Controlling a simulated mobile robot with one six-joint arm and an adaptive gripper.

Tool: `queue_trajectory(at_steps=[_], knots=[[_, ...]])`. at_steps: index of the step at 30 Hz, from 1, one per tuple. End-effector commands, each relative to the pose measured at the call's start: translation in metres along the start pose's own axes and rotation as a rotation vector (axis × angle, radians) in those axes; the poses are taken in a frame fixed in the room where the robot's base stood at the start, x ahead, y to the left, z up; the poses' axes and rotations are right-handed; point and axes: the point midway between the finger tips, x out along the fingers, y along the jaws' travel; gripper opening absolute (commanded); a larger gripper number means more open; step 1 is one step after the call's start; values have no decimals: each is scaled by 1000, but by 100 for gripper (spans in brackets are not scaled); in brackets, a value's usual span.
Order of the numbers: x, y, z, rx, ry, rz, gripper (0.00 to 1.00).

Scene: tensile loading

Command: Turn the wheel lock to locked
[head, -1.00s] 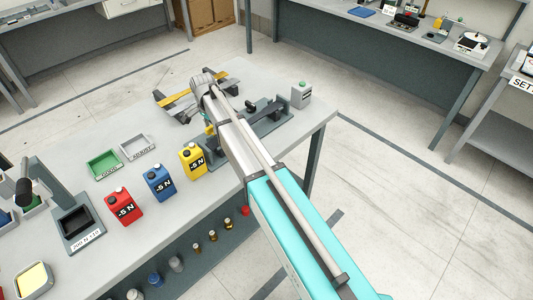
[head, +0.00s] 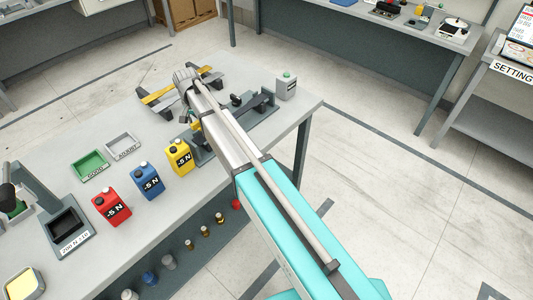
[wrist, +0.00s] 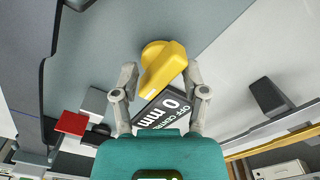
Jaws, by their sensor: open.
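In the wrist view a yellow knob with a lever-like grip (wrist: 161,68) stands on a grey surface. It may be the wheel lock; no marking on it says so. My gripper (wrist: 160,78) is open, with one finger on each side of the knob's grip. I cannot tell whether either finger touches it. A dark label plate (wrist: 165,106) reading "OFF CENTRE 0 mm" lies just below the knob, partly hidden by my gripper. In the head view my arm hides the knob and most of the grey test rig (head: 255,112) on the bench.
Red (head: 111,206), blue (head: 150,181) and yellow (head: 179,157) canisters stand along the bench (head: 150,222) left of my arm. Green (head: 90,166) and grey (head: 123,146) trays lie behind them. A grey box with a green button (head: 286,86) stands at the bench's right end.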

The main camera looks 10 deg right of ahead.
Motion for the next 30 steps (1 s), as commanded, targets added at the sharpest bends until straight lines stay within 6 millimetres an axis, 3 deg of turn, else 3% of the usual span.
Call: queue_trajectory(at_steps=[30], knots=[[0, 0, 0, -687, 0, 0, 57]])
